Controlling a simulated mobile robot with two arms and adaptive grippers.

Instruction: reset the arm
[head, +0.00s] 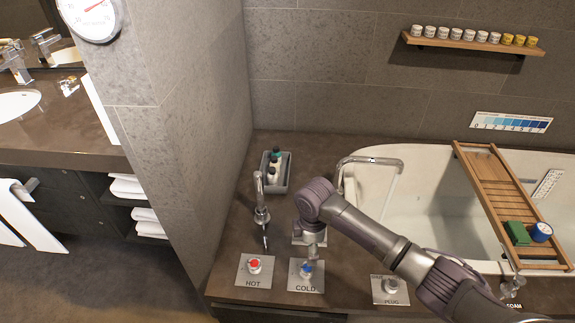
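My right arm comes in from the lower right, purple and grey, and bends down at its wrist. My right gripper (311,258) points down just above the blue knob (306,268) on the plate marked COLD (305,288). I cannot tell whether it touches the knob or whether its fingers are open. To its left is a red knob (254,265) on the plate marked HOT (256,283). My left gripper is not in view.
A tap (261,200) and a grey tray of bottles (287,175) stand behind the plates. A PLUG plate (391,297) lies right. The bathtub (420,175) carries a wooden caddy (490,185) with a green block (518,232) and blue item (541,231).

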